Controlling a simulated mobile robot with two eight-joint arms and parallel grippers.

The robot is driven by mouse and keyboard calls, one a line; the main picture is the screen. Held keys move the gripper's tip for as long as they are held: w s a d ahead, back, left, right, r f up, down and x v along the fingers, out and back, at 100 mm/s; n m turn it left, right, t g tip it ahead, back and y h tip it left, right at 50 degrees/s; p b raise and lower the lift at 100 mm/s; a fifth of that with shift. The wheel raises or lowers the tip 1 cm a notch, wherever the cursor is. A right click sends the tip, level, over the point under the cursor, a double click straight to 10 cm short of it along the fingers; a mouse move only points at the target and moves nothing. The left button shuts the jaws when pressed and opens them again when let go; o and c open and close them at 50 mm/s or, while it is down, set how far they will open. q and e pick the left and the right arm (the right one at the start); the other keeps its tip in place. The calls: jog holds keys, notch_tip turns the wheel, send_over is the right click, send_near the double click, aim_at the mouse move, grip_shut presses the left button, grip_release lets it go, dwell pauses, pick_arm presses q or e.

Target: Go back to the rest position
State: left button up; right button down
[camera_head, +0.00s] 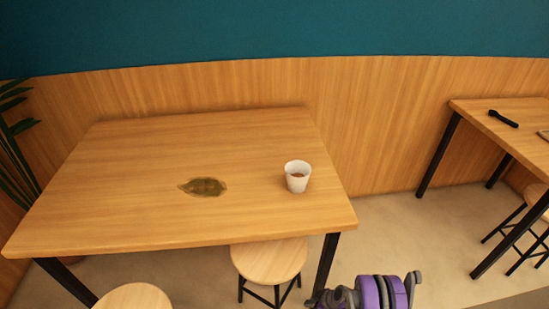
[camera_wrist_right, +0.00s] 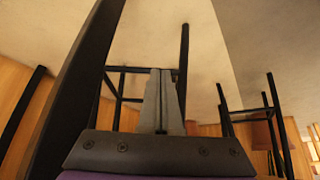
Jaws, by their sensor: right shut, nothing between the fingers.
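My right arm, purple and grey, shows at the bottom edge of the head view, in front of the table's right front leg. Its gripper shows in the right wrist view (camera_wrist_right: 161,100), where the two grey fingers are together with nothing between them. Dark stool legs and floor lie beyond the fingers. My left gripper is in neither view.
A wooden table (camera_head: 150,140) carries a white cup (camera_head: 297,178) and a greenish-brown patch (camera_head: 203,187). A round stool (camera_head: 268,260) stands at its front, another (camera_head: 135,298) at lower left. A second table (camera_head: 520,142) stands right. Open floor (camera_head: 410,240) lies between the tables.

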notch_tip(320, 180, up, 13)
jog(key=w+m, duration=0.2)
jog(key=s+a+r+m+h, duration=0.15)
jog(key=s+r, duration=0.25)
jog(key=r, duration=0.6)
jog(key=s+r+m+h, duration=0.15)
jog(key=s+r, duration=0.25)
jog(key=r, duration=0.5)
jog(key=s+d+r+m+h, duration=0.1)
jog(key=s+r+m, duration=0.25)
jog(key=s, duration=0.55)
jog(key=s+r+m+h, duration=0.15)
jog(key=s+r, duration=0.35)
jog(key=s, duration=0.5)
pick_arm(q)
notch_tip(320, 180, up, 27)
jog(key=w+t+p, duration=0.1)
jog(key=p, duration=2.2)
jog(key=shift+p, duration=0.4)
pick_arm(e)
notch_tip(320, 180, up, 27)
jog(key=w+t, duration=0.1)
jog(key=shift+t+y, duration=0.3)
jog(key=shift+y, duration=0.05)
jog(key=shift+f, duration=0.15)
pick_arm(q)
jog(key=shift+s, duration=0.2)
